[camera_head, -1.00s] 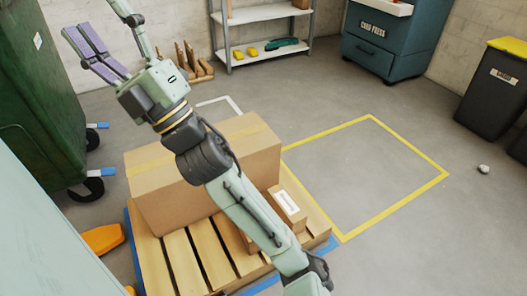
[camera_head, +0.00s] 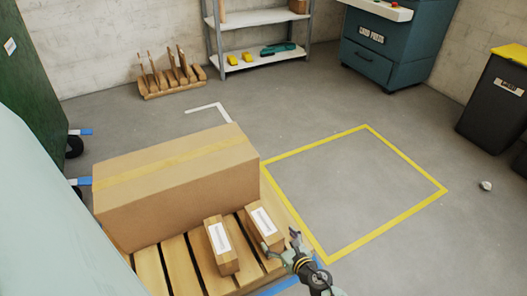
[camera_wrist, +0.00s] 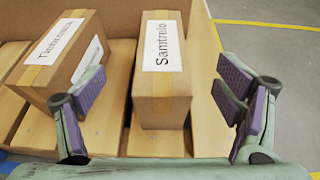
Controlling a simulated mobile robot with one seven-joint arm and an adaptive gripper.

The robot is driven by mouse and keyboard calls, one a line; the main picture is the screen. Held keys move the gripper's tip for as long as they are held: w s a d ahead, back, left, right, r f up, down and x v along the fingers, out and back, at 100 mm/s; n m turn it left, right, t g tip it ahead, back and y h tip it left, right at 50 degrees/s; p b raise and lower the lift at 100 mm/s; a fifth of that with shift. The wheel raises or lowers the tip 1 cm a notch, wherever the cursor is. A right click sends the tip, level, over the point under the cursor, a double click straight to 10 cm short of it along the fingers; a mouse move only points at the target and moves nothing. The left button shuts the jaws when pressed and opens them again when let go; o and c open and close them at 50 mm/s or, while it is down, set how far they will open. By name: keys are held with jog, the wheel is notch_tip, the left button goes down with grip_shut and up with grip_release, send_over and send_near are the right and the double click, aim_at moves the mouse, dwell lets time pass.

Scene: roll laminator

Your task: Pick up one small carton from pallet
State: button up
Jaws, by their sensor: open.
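Two small brown cartons with white labels lie on the wooden pallet (camera_head: 150,271). The right carton (camera_head: 258,238), labelled "Samtrelo", also shows in the wrist view (camera_wrist: 160,105). The left carton (camera_head: 229,265) lies beside it with a gap between and also shows in the wrist view (camera_wrist: 40,88). My gripper (camera_head: 281,243) is at the near right side of the pallet, by the right carton. In the wrist view my open gripper (camera_wrist: 163,108) has its purple-padded fingers spread on either side of the right carton's near end, with nothing visibly held.
A large taped carton (camera_head: 180,190) stands on the pallet behind the small ones. A yellow-outlined floor area (camera_head: 355,190) to the right is empty. A green machine (camera_head: 30,60) stands at left, shelving (camera_head: 262,50) and a blue-green cabinet (camera_head: 385,45) at the back.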

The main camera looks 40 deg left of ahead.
aim_at(264, 222)
jog(key=x, duration=0.4)
jog(key=shift+a+f, duration=0.2)
jog(key=shift+f, duration=0.2)
jog(key=shift+w+x, duration=0.15)
jog(key=shift+x, duration=1.3)
jog(key=shift+w+x, duration=0.1)
jog(key=shift+x, duration=1.4)
jog(key=shift+d+r, duration=0.1)
jog(key=shift+c, duration=0.5)
jog(key=shift+r, duration=0.1)
grip_shut()
